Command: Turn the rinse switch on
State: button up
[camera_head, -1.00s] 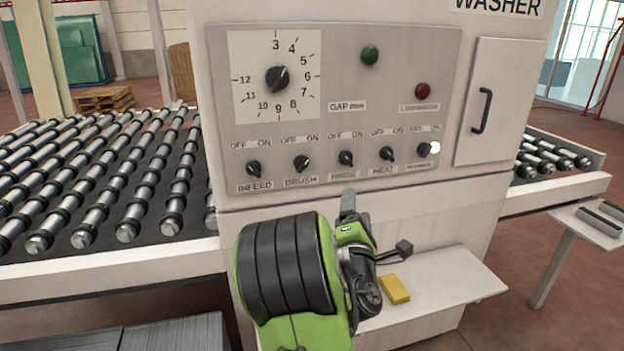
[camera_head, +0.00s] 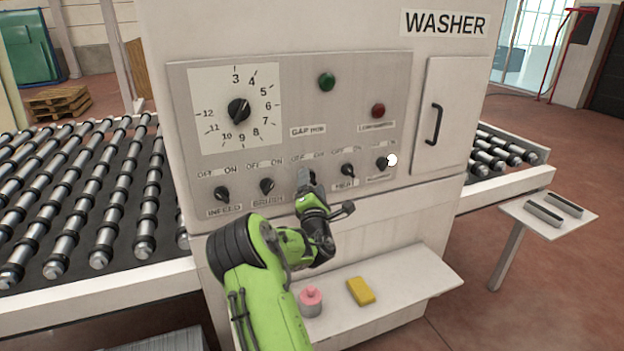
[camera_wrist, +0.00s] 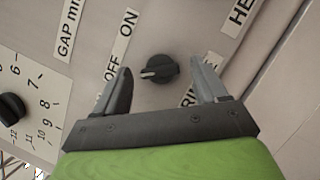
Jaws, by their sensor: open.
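The rinse switch (camera_wrist: 162,70) is a round black knob with a pale pointer line. In the wrist view the pointer faces left, toward the OFF label (camera_wrist: 110,66); the ON label (camera_wrist: 128,26) is above it. The rinse name label (camera_wrist: 188,95) is partly hidden by a finger. My gripper (camera_wrist: 163,80) is open, with one finger on each side of the knob and visible gaps between. In the head view my gripper (camera_head: 306,182) is at the panel and hides the rinse switch.
The brush switch (camera_head: 267,185) is left of my gripper and the heat switch (camera_head: 347,170) is right. The washer panel (camera_head: 290,110) also bears a dial (camera_head: 238,110), green button (camera_head: 327,81) and red button (camera_head: 378,110). Below, a shelf (camera_head: 410,285) holds a yellow block (camera_head: 360,291) and pink-topped object (camera_head: 311,300).

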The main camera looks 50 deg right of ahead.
jog(key=c, duration=1.1)
jog(key=shift+o, duration=0.2)
jog(key=shift+m, duration=0.4)
jog(key=m+p, duration=0.1)
jog(key=m+g+p, duration=0.1)
jog(key=m, duration=0.1)
jog(key=shift+r+g+p, duration=0.3)
jog(key=m+p, duration=0.1)
jog(key=m, duration=0.1)
jog(key=m+g+y+p, duration=0.1)
jog(key=m+p, duration=0.1)
jog(key=shift+r+y, duration=0.15)
jog(key=shift+y, duration=0.15)
jog(key=m+y+p, duration=0.1)
jog(key=m, duration=0.1)
jog(key=shift+m+g, duration=0.3)
jog(key=shift+g, duration=0.1)
jog(key=shift+m+y, duration=0.5)
jog(key=shift+m, duration=0.8)
